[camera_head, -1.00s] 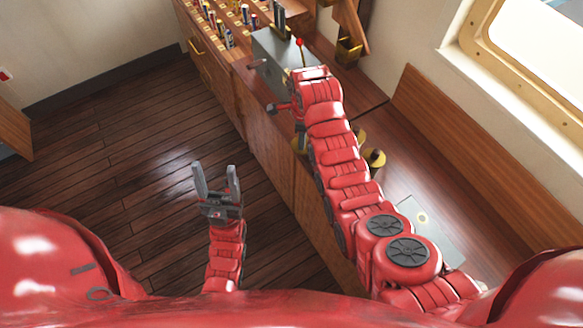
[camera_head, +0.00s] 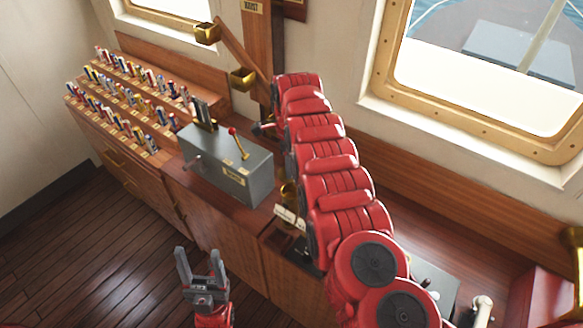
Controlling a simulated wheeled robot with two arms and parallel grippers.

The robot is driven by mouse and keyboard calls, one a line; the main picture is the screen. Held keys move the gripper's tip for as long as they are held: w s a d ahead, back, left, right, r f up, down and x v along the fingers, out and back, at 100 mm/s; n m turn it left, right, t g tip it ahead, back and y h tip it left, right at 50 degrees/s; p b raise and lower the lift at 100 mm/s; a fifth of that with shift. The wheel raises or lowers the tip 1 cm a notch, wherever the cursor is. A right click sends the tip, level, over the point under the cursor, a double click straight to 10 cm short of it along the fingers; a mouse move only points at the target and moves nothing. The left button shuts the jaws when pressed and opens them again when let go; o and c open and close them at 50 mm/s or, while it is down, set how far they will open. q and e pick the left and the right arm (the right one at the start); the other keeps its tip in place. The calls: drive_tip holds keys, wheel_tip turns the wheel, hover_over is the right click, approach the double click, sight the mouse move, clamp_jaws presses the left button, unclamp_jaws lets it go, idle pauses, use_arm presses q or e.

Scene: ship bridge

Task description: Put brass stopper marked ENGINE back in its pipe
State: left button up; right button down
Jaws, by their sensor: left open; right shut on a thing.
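My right arm reaches up over the wooden counter (camera_head: 421,238). Its gripper (camera_head: 264,128) shows only as a small dark part beside the arm's far end. It is shut, but the thing in it is hidden. My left gripper (camera_head: 201,266) is open and empty, low over the floor in front of the cabinets. A brass piece (camera_head: 287,192) shows partly at the left edge of my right arm, above a small white label (camera_head: 290,216). I cannot tell whether it is a pipe or a stopper. No ENGINE marking is readable.
A grey lever box (camera_head: 226,169) with a red-knobbed lever stands on the counter. Racks of several small coloured cylinders (camera_head: 130,95) stand to its left. The floor at lower left is clear.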

drive_tip(key=shift+s+d+f, duration=0.1)
drive_tip(key=shift+d+f, duration=0.2)
drive_tip(key=shift+f, duration=0.55)
wheel_tip(320, 180, down, 4)
drive_tip(key=b, duration=0.3)
drive_tip(key=shift+a+r, duration=0.15)
drive_tip(key=shift+f+b, duration=0.8)
drive_tip(key=shift+f, duration=0.05)
drive_tip(key=c, duration=0.6)
unclamp_jaws()
